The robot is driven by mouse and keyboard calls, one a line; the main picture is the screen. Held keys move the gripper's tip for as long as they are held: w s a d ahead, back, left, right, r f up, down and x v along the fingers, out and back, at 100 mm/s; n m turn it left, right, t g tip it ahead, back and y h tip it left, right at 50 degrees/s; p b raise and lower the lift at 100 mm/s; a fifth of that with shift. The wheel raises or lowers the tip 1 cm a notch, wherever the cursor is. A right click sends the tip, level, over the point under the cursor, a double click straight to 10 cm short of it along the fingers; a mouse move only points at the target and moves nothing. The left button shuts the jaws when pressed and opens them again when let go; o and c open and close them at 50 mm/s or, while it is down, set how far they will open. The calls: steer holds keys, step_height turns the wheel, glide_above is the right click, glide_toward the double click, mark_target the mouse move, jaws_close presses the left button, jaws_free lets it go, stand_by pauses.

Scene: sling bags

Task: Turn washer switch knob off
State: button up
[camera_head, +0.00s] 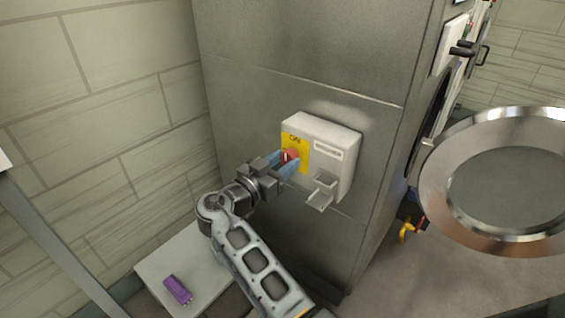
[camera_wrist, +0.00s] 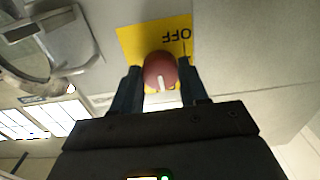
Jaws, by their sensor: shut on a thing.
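The plate is on a white switch box (camera_head: 345,150) fixed to the grey washer's side panel (camera_head: 300,60). My gripper (camera_head: 284,163) reaches the knob from the lower left, with its blue fingers on either side of it. In the wrist view the knob (camera_wrist: 160,72) is between the two fingertips (camera_wrist: 160,85), with a white mark on its face. "OFF" shows upside down on the yellow plate (camera_wrist: 140,40) there. My gripper is shut on the knob.
A small open bracket (camera_head: 321,192) juts from the box's lower front, close to my gripper. A large round metal-rimmed door (camera_head: 445,165) stands at the right. A white surface with a purple object (camera_head: 177,289) lies at the lower left. A tiled wall (camera_head: 110,120) is at left.

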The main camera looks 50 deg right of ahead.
steer(key=shift+n, duration=0.3)
steer(key=n, duration=0.3)
steer(key=shift+n, duration=0.3)
steer(key=n+p, duration=0.1)
steer(key=n, duration=0.3)
steer(key=shift+r+n, duration=0.15)
steer(key=shift+n, duration=0.15)
steer(key=n+p, duration=0.3)
steer(key=n, duration=0.1)
steer(key=shift+n, duration=0.3)
steer(key=shift+n+p, duration=1.3)
steer(key=shift+n, duration=0.9)
steer(key=o, duration=1.1)
steer(key=shift+c, duration=0.2)
